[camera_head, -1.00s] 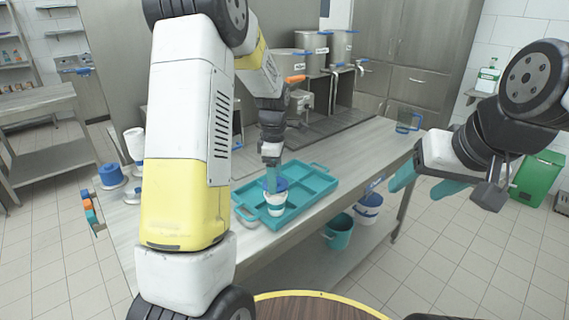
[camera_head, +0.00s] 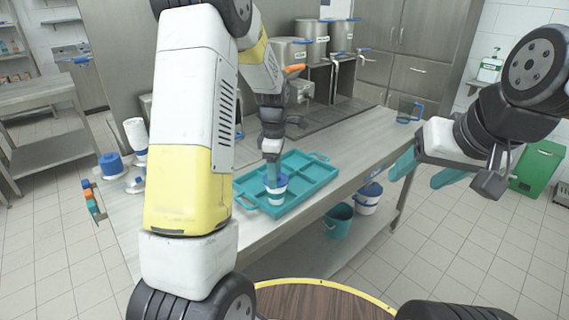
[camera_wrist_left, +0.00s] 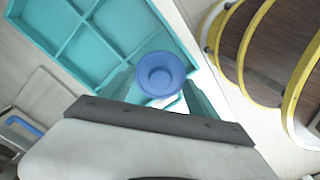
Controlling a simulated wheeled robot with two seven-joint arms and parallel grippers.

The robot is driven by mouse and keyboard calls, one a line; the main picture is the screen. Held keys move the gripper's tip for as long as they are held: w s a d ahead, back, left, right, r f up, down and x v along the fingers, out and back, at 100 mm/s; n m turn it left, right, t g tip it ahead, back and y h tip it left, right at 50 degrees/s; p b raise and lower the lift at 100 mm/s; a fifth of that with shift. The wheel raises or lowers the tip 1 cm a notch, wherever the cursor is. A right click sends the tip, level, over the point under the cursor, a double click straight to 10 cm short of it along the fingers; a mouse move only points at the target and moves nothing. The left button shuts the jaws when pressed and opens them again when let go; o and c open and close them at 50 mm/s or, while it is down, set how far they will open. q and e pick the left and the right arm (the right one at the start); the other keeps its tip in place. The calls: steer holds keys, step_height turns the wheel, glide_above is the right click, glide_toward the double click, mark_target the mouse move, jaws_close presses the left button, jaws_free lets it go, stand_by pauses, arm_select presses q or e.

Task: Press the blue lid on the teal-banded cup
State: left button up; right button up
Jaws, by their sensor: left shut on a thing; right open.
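The teal-banded white cup (camera_head: 276,198) stands upright in the front part of the teal tray (camera_head: 312,185) in the head view. The blue lid (camera_head: 277,181) is at the cup's top; I cannot tell whether it is fully seated. My left gripper (camera_head: 273,170) points down from above, shut on the blue lid. In the left wrist view the round blue lid (camera_wrist_left: 160,75) lies between the teal fingertips and hides the cup below. My right gripper (camera_head: 420,172) is open and empty, off to the right, in front of the counter's edge.
A blue-trimmed clear jug (camera_head: 409,110) stands at the counter's far right. A teal bucket (camera_head: 338,221) and a white bucket (camera_head: 368,198) sit on the shelf below. Blue lids are stacked (camera_head: 112,165) at the left. The tray's other compartments look empty.

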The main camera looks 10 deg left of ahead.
arm_select(q)
steer(key=shift+f, duration=0.35)
stand_by(0.4)
steer(key=o, duration=1.3)
steer(key=shift+o, duration=0.2)
steer(key=shift+r, duration=3.9)
steer(key=shift+r, duration=0.1)
